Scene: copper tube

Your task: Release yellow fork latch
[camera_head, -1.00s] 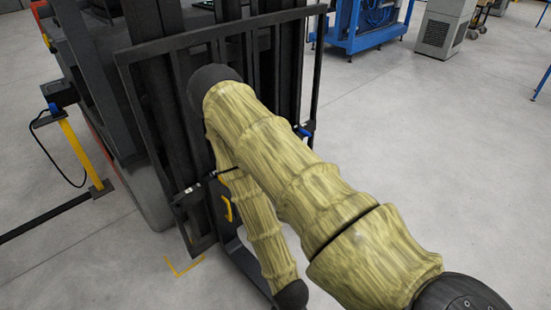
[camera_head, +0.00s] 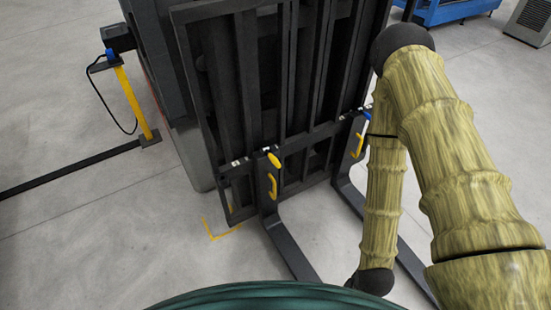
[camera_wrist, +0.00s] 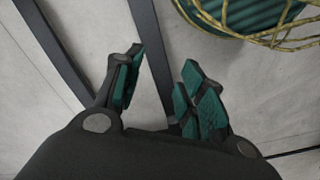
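The yellow fork latch (camera_head: 273,160) sits on top of the left fork's (camera_head: 290,248) hanger, at the carriage's lower bar. A yellow handle (camera_head: 272,186) is on the same fork just below it. The right fork (camera_head: 344,192) has a blue latch (camera_head: 367,115) and another yellow handle (camera_head: 357,145), partly close to my arm. My gripper (camera_wrist: 163,80) shows in the wrist view with its teal-padded fingers apart and nothing between them. It is not visible in the head view. No latch shows in the wrist view.
The black forklift carriage (camera_head: 228,95) stands upright behind the forks. A yellow post (camera_head: 132,102) stands at left with a dark floor rail (camera_head: 70,170). A blue frame (camera_head: 455,10) is at the upper right. Grey floor is clear left of the forks.

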